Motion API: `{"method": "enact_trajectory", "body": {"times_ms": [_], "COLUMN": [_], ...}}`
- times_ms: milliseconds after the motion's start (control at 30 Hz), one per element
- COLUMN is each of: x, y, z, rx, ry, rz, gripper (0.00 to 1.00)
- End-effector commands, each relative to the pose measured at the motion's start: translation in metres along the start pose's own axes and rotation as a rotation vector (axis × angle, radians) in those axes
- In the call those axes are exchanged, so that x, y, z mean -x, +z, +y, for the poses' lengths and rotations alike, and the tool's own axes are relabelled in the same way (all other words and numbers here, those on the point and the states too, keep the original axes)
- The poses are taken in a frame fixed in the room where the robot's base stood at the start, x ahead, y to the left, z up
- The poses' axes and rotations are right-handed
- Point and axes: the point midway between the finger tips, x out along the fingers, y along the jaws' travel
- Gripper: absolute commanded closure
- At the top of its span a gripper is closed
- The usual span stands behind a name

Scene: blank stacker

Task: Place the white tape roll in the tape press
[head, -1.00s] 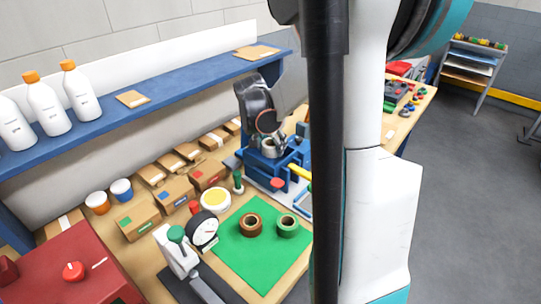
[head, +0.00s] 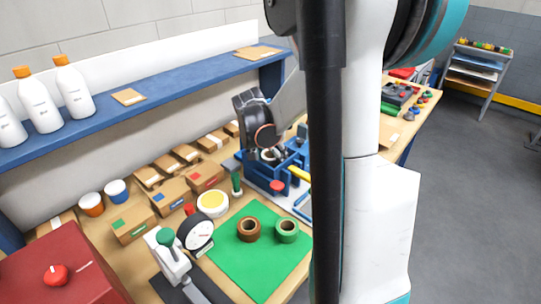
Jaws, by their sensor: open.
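The blue tape press (head: 262,172) stands at the back of the bench, beyond the green mat. The white tape roll (head: 268,155) shows at the top of the press, partly covered by my gripper. I cannot tell whether it is fully seated there. My gripper (head: 271,150) is open, pointing down over the press, with its fingers close around or beside the roll. The fingertips are small and partly hidden, so contact is unclear.
A brown roll (head: 248,229) and a green roll (head: 286,230) lie on the green mat (head: 262,265). A yellow-topped white roll (head: 212,204), a dial gauge (head: 196,232) and small cardboard boxes (head: 172,197) are to the left. A blue shelf (head: 160,100) runs behind.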

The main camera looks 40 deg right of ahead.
Motion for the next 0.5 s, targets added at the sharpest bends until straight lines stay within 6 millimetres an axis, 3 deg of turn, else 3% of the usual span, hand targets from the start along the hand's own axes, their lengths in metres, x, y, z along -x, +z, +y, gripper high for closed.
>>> {"method": "enact_trajectory", "body": {"times_ms": [233,500], "x": [0.013,0.068], "y": [-0.002,-0.002], "z": [0.0,0.0], "rx": [0.001,0.002], "ry": [0.0,-0.001], "rz": [0.0,0.0], "gripper": [0.4,0.4]}}
